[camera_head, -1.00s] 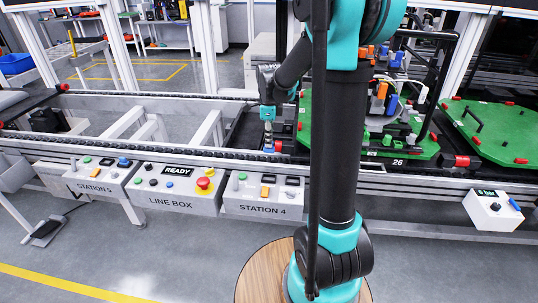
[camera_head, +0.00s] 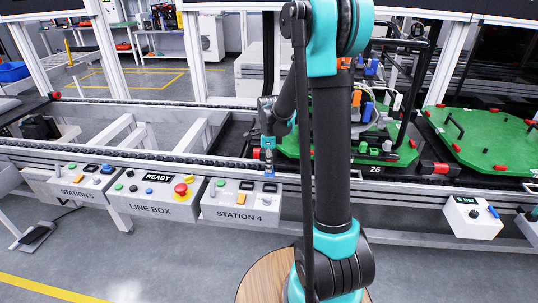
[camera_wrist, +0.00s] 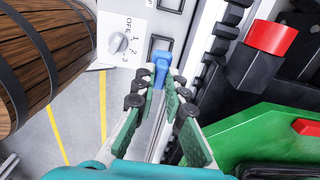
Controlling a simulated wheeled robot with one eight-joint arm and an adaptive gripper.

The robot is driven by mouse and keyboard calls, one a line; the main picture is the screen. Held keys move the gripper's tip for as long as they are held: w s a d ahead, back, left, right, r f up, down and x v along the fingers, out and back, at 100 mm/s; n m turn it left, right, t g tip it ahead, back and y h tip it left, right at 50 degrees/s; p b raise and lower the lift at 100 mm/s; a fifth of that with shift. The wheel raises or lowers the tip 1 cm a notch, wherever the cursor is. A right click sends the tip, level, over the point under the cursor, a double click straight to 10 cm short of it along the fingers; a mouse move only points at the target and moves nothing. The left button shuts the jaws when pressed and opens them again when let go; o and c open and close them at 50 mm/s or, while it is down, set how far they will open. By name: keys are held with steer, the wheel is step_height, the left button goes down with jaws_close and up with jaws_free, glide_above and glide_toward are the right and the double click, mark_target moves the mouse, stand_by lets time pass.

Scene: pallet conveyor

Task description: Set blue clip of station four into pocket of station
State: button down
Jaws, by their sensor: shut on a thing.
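My gripper (camera_wrist: 157,100) is shut on the blue clip (camera_wrist: 161,66), which sticks out beyond the fingertips in the wrist view. In the head view my gripper (camera_head: 268,155) points down beside the conveyor's front rail, just above the back right of the station 4 box (camera_head: 225,212). The clip is very small there. In the wrist view the box's pale top (camera_wrist: 117,22) shows a knob and dark square recesses; the clip's far end overlaps the edge of the nearer recess (camera_wrist: 161,46). I cannot tell whether the clip touches it or is inside it.
A green pallet (camera_head: 400,152) with a fixture and red corner blocks sits on the conveyor right of my gripper; another green pallet (camera_head: 485,143) lies farther right. The conveyor's front rail (camera_head: 200,163) runs close by. The line box (camera_head: 150,198) stands left of station 4.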

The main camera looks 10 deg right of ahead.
steer(key=shift+d+f, duration=0.2)
steer(key=shift+f, duration=0.6)
steer(key=shift+s+f, duration=0.1)
steer(key=shift+f, duration=2.45)
steer(key=c, duration=1.5)
jaws_free()
steer(key=shift+r, duration=0.1)
step_height(320, 180, up, 12)
steer(key=shift+f, duration=0.1)
